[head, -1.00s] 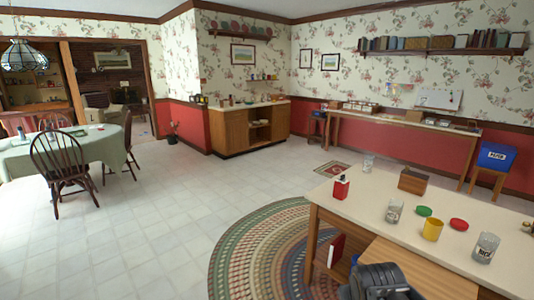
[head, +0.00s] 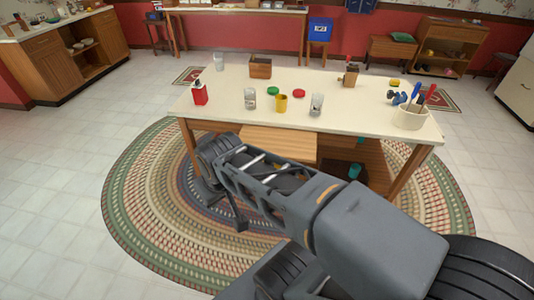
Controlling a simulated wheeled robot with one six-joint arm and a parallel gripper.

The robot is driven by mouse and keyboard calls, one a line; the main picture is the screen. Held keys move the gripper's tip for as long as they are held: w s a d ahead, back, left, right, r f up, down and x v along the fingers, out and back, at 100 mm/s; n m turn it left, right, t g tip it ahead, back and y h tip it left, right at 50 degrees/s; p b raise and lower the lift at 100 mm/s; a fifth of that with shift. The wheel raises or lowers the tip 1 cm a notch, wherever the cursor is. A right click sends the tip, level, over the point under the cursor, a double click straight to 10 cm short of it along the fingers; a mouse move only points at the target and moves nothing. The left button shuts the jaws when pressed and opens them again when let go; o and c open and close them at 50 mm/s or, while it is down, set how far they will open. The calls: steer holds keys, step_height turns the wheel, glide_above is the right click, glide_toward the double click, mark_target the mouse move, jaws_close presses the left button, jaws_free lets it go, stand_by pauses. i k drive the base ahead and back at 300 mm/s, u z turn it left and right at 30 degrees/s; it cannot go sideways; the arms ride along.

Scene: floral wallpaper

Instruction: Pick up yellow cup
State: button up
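The yellow cup (head: 281,103) stands upright on the cream-topped table (head: 225,93), near its front edge. It sits between two clear glasses, one to its left (head: 250,99) and one to its right (head: 317,104). My arm reaches from the lower right toward the table's front left. The end of my arm (head: 215,160) is in front of the table and lower than its top, well apart from the cup.
On the table are a red bottle (head: 200,95), a wooden box (head: 260,67), a green lid (head: 273,91), a red lid (head: 299,93) and a white utensil crock (head: 409,117). A wooden board (head: 278,143) juts from the front. A round braided rug (head: 140,190) lies below.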

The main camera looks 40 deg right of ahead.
mark_target(281, 104)
steer(key=z, duration=1.65)
steer(key=i, duration=1.45)
steer(key=u, duration=2.35)
